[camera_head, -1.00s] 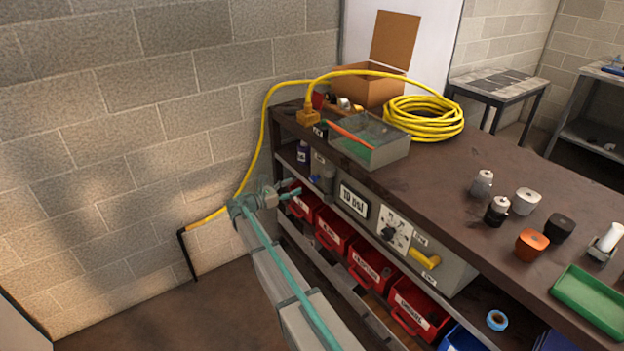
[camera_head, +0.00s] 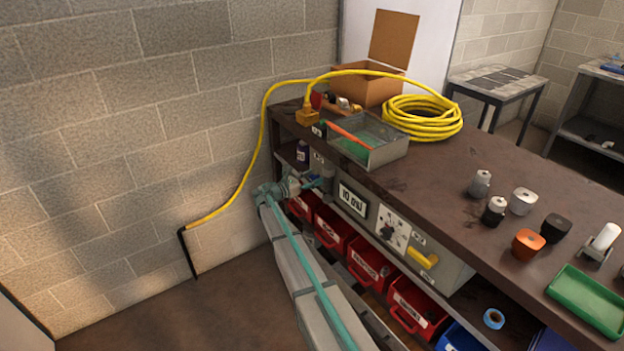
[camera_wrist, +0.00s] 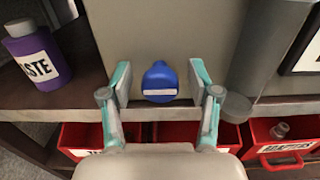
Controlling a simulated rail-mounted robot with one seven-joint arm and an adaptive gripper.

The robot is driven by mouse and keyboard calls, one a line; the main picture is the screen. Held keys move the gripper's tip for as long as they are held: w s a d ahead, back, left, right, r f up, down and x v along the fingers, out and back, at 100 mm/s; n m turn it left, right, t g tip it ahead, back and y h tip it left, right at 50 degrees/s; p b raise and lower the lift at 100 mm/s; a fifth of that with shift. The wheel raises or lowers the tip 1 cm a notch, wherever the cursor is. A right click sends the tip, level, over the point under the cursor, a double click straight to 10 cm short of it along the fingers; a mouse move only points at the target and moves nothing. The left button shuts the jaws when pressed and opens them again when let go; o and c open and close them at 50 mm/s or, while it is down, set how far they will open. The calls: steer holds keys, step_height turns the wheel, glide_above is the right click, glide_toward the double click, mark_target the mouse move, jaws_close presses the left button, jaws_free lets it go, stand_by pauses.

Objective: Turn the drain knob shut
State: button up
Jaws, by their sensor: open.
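A round blue knob (camera_wrist: 160,76) sits on the front of a grey panel (camera_wrist: 170,25) in the wrist view. A pale label band crosses it; I cannot read it. My gripper (camera_wrist: 161,88) is open, one finger on each side of the knob in the picture. Gaps show on both sides, and I see no contact. How deep the knob lies between the fingers is hard to tell. In the head view my gripper (camera_head: 316,185) is at the left end of the grey panel under the bench top, and I cannot make out the knob there.
A grey cylinder (camera_wrist: 255,60) stands close right of the gripper. A purple bottle (camera_wrist: 38,50) is at the left. Red bins (camera_head: 331,228) sit below. The bench top (camera_head: 440,185) overhangs above. A yellow handle (camera_head: 422,257) is on the panel farther right.

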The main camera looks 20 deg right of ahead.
steer(key=c, duration=1.2)
steer(key=shift+o, duration=0.2)
steer(key=shift+f+b, duration=0.1)
steer(key=shift+b, duration=0.3)
steer(key=m+b, duration=0.3)
steer(key=shift+s+f+m+b, duration=0.1)
steer(key=shift+f+m+b, duration=0.05)
steer(key=shift+m+b, duration=0.2)
steer(key=m+b, duration=0.5)
steer(key=shift+f+m, duration=0.1)
steer(key=shift+m, duration=0.15)
steer(key=m+b, duration=0.5)
steer(key=b, duration=0.1)
steer(key=shift+s, duration=0.1)
steer(key=m+b, duration=0.3)
steer(key=shift+m, duration=0.3)
